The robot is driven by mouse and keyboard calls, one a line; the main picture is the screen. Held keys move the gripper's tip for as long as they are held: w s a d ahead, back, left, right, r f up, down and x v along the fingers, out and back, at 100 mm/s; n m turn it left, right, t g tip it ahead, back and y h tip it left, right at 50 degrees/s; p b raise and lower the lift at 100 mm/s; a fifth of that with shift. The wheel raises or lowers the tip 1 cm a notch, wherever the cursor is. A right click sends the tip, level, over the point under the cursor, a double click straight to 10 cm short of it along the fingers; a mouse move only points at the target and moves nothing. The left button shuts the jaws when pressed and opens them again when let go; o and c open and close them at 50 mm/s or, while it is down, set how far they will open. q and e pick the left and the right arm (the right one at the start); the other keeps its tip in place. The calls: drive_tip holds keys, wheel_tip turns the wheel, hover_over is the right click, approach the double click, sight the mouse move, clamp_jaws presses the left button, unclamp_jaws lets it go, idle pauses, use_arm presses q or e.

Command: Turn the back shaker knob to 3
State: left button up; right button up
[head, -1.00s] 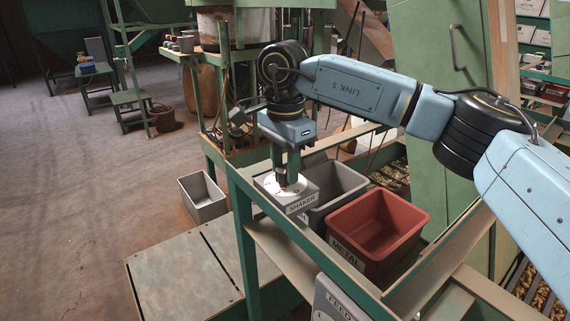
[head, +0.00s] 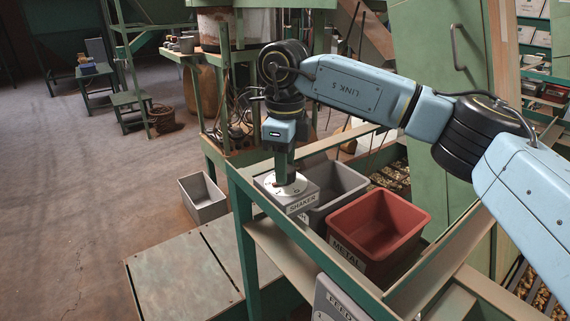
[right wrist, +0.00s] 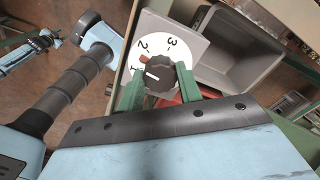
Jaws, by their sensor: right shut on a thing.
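The shaker box (head: 301,203) is grey with a "SHAKER" label and sits on the green frame's rail. Its white dial (right wrist: 153,28) shows the numbers 1, 2 and 3 in the right wrist view. The black knob (right wrist: 164,79) has a white line that points left, near the 1. A small red mark shows between the 1 and the 2. My right gripper (head: 284,180) points down onto the dial. In the right wrist view its green fingers (right wrist: 160,84) stand on both sides of the knob, shut on it.
A grey bin (head: 340,184) and a red "METAL" bin (head: 361,255) stand right beside the shaker box. Another labelled grey box (head: 335,301) is at the front edge. A green cabinet door (head: 437,120) rises behind my right arm. Open floor lies left.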

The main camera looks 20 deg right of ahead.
drive_tip(key=m, duration=0.4)
drive_tip(key=shift+m, duration=0.4)
drive_tip(key=m, duration=0.3)
drive_tip(key=shift+d+m+b, duration=0.1)
drive_tip(key=shift+m+b, duration=0.2)
drive_tip(key=m, duration=0.4)
drive_tip(key=shift+m+b, duration=0.35)
drive_tip(key=shift+m, duration=1.55)
drive_tip(key=o, duration=1)
wheel_tip(320, 180, up, 14)
drive_tip(key=shift+f, duration=0.25)
